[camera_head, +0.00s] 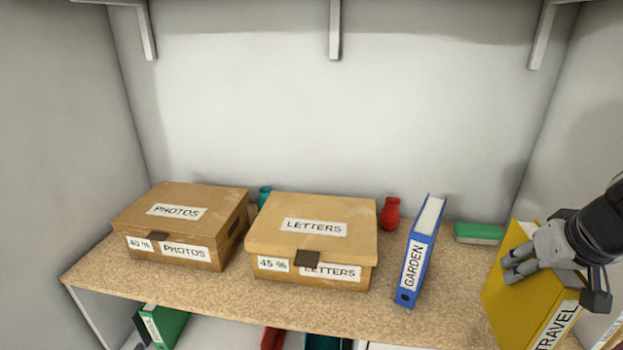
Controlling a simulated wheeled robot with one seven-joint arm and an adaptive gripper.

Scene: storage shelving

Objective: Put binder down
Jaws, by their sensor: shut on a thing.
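A yellow binder (510,294) labelled TRAVEL is at the right edge of the view, upright and slightly tilted. My gripper (522,262) is shut on its upper part, with the grey fingers across the top. The binder's lower end is cut off by the frame, so I cannot tell whether it touches the shelf. A blue binder (422,250) labelled GARDEN stands on the speckled shelf board (330,308), left of the yellow one and apart from it.
Cardboard boxes labelled PHOTOS (180,225) and LETTERS (312,240) fill the left and middle. A red vase (390,214), a teal object (265,195) and a green box (478,233) stand behind. Bare board lies between the binders. A green binder (165,325) is on the level below.

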